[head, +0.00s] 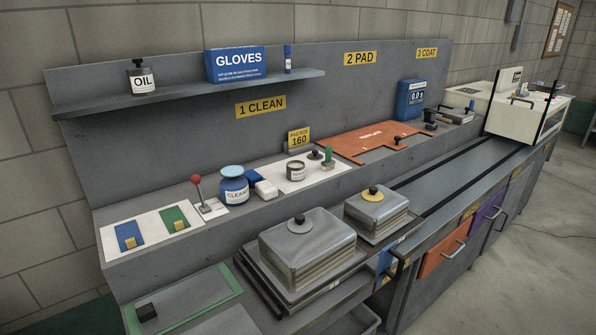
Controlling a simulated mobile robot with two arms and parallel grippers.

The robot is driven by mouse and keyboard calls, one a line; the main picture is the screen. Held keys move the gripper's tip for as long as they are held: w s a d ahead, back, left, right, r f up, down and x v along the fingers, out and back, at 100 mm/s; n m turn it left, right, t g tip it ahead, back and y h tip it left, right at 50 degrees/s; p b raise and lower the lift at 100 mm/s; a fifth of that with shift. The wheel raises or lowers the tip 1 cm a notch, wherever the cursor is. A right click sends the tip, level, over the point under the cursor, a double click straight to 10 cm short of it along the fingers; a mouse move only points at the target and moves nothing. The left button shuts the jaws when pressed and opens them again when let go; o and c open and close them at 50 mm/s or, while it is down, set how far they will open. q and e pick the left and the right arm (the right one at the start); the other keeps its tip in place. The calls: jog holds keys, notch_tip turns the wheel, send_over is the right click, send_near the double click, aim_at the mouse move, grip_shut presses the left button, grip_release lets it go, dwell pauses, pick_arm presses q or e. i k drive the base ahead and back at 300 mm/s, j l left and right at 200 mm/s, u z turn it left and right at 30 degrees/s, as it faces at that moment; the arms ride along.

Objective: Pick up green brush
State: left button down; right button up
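A small green upright piece (328,155), the most brush-like green thing in view, stands at the right end of a white mat (289,180) on the raised ledge. It is too small to make out bristles. A grey tin (296,171) and a dark-knobbed piece (315,155) stand beside it on its left. A flat green panel with a yellow block (174,218) lies at the ledge's left end, next to a similar blue panel (129,236). Neither of my grippers is in view.
A blue cleaner jar (233,187), a white block (265,189) and a red-knobbed lever (197,184) stand left of the mat. An orange template (367,138) lies to its right. Two lidded metal blocks (307,246) (377,211) stand in front, lower down. A shelf (190,92) overhangs behind.

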aim_at(329, 165)
jog(key=l+u, duration=0.15)
jog(key=u, duration=0.3)
jog(key=l+u, duration=0.2)
jog(key=u, duration=0.3)
jog(key=l+u, duration=0.15)
jog(key=l, duration=0.25)
jog(key=k+l+u, duration=0.15)
jog(key=l, duration=0.25)
jog(key=k+l+u, duration=0.2)
jog(key=l, duration=0.15)
jog(key=l+u, duration=0.15)
jog(key=l, duration=0.25)
jog(key=k+l+u, duration=0.15)
jog(key=l, duration=0.2)
jog(key=k+l+u, duration=0.15)
jog(key=l, duration=0.2)
